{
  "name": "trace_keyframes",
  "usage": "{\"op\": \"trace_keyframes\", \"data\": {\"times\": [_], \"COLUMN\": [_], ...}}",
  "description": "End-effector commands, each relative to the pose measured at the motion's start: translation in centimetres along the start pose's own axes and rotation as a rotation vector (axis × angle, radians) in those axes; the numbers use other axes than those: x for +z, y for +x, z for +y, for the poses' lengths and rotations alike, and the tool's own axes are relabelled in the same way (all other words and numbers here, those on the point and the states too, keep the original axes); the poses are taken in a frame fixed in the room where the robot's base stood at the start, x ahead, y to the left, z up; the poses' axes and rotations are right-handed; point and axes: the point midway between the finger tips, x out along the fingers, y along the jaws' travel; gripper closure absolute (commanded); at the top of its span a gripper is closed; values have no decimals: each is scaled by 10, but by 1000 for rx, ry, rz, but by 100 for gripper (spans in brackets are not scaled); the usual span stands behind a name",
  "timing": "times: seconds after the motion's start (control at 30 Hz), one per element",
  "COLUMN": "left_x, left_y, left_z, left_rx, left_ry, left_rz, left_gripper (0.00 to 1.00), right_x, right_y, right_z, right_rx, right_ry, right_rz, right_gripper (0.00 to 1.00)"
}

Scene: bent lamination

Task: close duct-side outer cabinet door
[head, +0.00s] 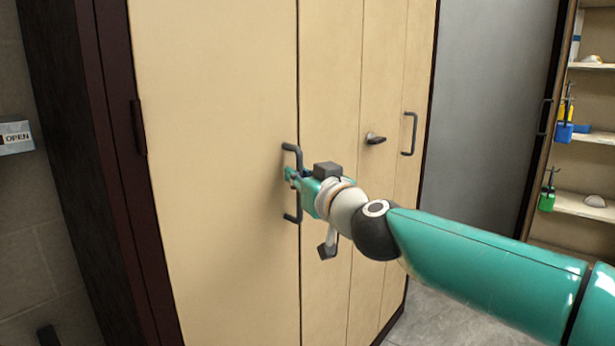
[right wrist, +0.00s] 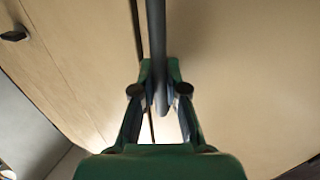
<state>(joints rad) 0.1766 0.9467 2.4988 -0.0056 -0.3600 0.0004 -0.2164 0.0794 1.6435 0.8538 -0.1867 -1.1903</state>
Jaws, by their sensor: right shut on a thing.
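The cabinet's wide left door (head: 215,170) is tan and stands at the front, its right edge meeting the narrower door panels. A dark bar handle (head: 292,150) runs upright at that edge. My right gripper (head: 289,174) is at the middle of this handle and is shut on it. In the right wrist view the handle (right wrist: 157,55) passes between the fingers of the gripper (right wrist: 160,95). A thin gap beside the door edge shows there. My left gripper is not in view.
More tan panels (head: 383,80) with a lever knob (head: 375,138) and another bar handle (head: 409,133) stand to the right. Beyond are a grey panel (head: 490,110) and open shelves (head: 590,140) with small items.

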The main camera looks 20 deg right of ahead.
Motion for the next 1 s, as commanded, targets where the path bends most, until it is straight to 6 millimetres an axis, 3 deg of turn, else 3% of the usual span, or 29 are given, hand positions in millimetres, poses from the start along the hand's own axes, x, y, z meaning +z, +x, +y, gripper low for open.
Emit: {"op": "trace_keyframes", "data": {"times": [0.17,0.47,0.5,0.63,1.0], "left_x": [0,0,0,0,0], "left_y": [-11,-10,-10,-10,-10], "left_z": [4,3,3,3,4], "left_rx": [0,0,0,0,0], "left_ry": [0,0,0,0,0], "left_rz": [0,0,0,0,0], "left_gripper": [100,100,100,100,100], "right_x": [-2,-2,-2,-2,-1], "right_y": [25,26,26,26,23], "right_z": [-4,-5,-5,-5,-4], "right_rx": [0,0,0,0,0], "right_ry": [0,0,0,0,0], "right_rz": [0,3,3,3,1], "right_gripper": [100,100,83,62,62]}}
